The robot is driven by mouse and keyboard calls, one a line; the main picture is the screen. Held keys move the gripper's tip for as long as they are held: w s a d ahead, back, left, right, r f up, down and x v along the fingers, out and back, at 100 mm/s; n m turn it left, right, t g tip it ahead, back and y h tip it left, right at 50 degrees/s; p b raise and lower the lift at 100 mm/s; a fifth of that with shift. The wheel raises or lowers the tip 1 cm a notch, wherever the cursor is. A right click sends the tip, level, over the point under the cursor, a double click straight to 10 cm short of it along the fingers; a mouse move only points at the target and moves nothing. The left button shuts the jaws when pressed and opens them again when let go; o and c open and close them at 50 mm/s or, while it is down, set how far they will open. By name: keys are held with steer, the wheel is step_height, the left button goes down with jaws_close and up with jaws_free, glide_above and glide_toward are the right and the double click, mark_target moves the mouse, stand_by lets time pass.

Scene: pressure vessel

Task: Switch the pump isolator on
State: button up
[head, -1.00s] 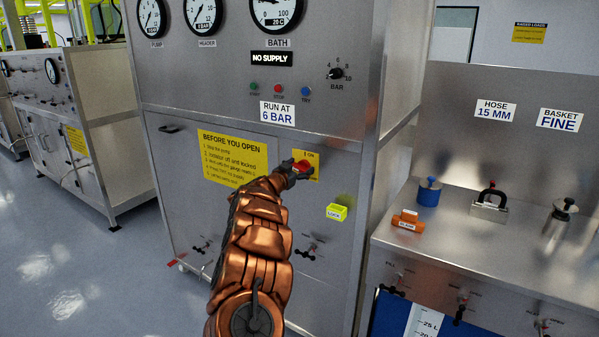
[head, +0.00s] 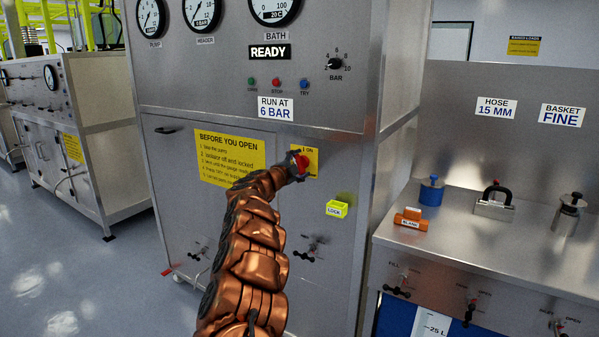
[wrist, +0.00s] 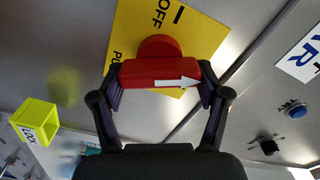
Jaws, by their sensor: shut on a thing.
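The pump isolator is a red rotary handle (head: 304,162) on a yellow plate (head: 312,152) on the steel cabinet front. My gripper (head: 298,168) is at the handle and partly hides it. In the wrist view my gripper (wrist: 160,88) is shut on the red handle (wrist: 150,74), one finger at each end. A white arrow on the handle points right there, toward the side with the blue button. The yellow plate (wrist: 200,32) shows OFF. In the head view it shows I ON at the top. The display (head: 270,52) above reads READY.
A yellow LOCK block (head: 339,206) is on the cabinet, below and right of the isolator. Several buttons and a BAR knob (head: 335,64) are above. The bench (head: 450,230) at right holds an orange BLANK piece (head: 410,217) and other fittings.

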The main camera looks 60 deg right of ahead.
steer(key=m+b, duration=0.2)
steer(key=m, duration=0.1)
steer(key=m+b, duration=0.1)
steer(key=m, duration=0.1)
steer(key=shift+s+f, duration=0.1)
steer(key=shift+f, duration=0.2)
stand_by(0.4)
steer(key=o, duration=1.2)
steer(key=shift+c, duration=0.2)
steer(key=shift+a+r, duration=0.1)
